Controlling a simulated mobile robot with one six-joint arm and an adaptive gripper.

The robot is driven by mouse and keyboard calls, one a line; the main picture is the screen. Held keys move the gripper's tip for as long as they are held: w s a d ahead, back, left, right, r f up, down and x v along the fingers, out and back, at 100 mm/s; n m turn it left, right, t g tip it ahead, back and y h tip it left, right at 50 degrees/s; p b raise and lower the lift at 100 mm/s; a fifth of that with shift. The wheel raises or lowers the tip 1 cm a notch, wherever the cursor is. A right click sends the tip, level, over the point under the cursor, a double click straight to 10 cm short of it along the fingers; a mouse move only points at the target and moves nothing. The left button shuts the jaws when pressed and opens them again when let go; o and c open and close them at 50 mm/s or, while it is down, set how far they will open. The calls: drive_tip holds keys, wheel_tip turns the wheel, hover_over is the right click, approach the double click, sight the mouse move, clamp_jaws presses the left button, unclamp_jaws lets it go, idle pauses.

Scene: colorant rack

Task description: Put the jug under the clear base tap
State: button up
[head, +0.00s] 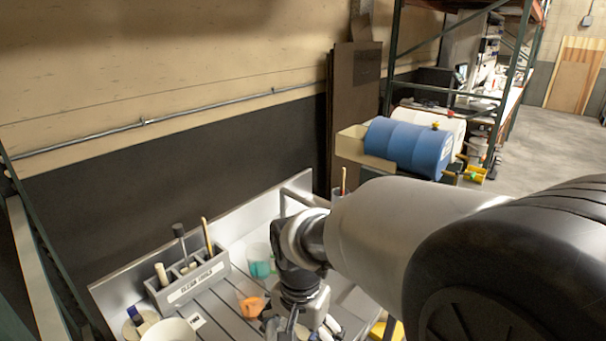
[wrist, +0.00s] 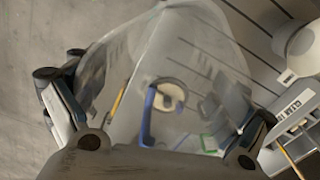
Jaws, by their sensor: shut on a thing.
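My gripper (wrist: 155,125) is shut on a clear jug (wrist: 185,45), whose see-through wall fills the middle of the wrist view between the fingers. In the head view my gripper is low in the picture over the grey bench, largely hidden by my own arm, and I cannot make out the jug there. A blue drum (head: 408,147) and a white drum (head: 448,122) lie on their sides at the back right. I cannot tell which tap is the clear base one.
A grey caddy labelled clean tools (head: 192,283) stands on the slatted bench (head: 222,318). Beside it are a teal-filled cup (head: 259,262), an orange-filled cup (head: 251,301) and a white tub (head: 168,332). Rack posts (head: 394,60) frame the back. Floor (head: 535,130) is clear at right.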

drive_tip(key=w+d+f+n, duration=0.2)
drive_tip(key=d+f, duration=0.3)
drive_tip(key=d, duration=0.2)
drive_tip(key=w+d+f+n, duration=0.3)
drive_tip(key=d+f, duration=0.2)
drive_tip(key=d, duration=0.2)
drive_tip(key=shift+d+f+b, duration=0.25)
drive_tip(key=shift+b, duration=0.15)
